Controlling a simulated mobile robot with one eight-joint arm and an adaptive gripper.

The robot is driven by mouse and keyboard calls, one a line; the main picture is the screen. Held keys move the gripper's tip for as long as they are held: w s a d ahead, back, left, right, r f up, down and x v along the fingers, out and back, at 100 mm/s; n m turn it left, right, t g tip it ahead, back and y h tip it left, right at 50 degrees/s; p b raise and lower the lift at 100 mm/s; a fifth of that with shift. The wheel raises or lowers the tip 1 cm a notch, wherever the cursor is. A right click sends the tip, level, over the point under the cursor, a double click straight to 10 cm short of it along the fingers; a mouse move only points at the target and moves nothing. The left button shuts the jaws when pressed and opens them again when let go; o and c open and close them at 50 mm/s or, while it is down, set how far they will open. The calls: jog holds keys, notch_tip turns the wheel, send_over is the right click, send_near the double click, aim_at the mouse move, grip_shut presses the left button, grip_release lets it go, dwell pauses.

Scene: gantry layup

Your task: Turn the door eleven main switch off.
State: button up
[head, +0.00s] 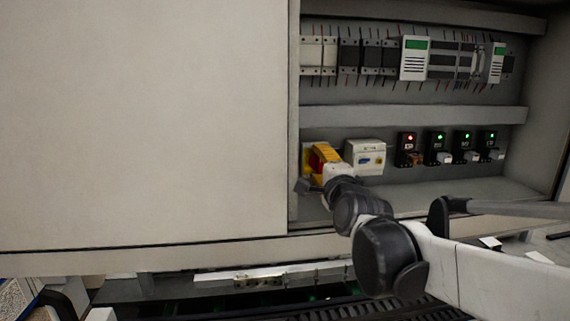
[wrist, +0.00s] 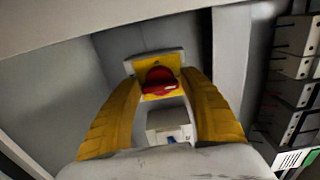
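The main switch is a red rotary knob (wrist: 160,80) on a yellow plate, in the wrist view. In the head view its yellow plate (head: 307,152) shows at the left end of the open cabinet's lower row, partly hidden by my gripper (head: 323,158). In the wrist view my gripper (wrist: 161,86) has its two yellow fingers apart, one on each side of the knob. A small gap seems to show on both sides, so it looks open. The knob's label cannot be read.
A white box (head: 365,156) sits right beside the switch. Several small black units (head: 408,146) with red or green lights stand further right. A large pale panel (head: 145,120) covers the cabinet's left side. Wired modules (head: 415,58) fill the upper row.

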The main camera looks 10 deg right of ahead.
jog(key=c, duration=0.7)
jog(key=shift+n, duration=0.3)
jog(key=n+b, duration=0.1)
jog(key=n, duration=0.1)
jog(key=shift+n, duration=0.4)
jog(key=n+b, duration=0.1)
jog(key=n, duration=0.2)
jog(key=n+b, duration=0.2)
jog(key=n, duration=0.4)
jog(key=n+b, duration=0.1)
jog(key=n, duration=0.4)
jog(key=shift+n, duration=0.4)
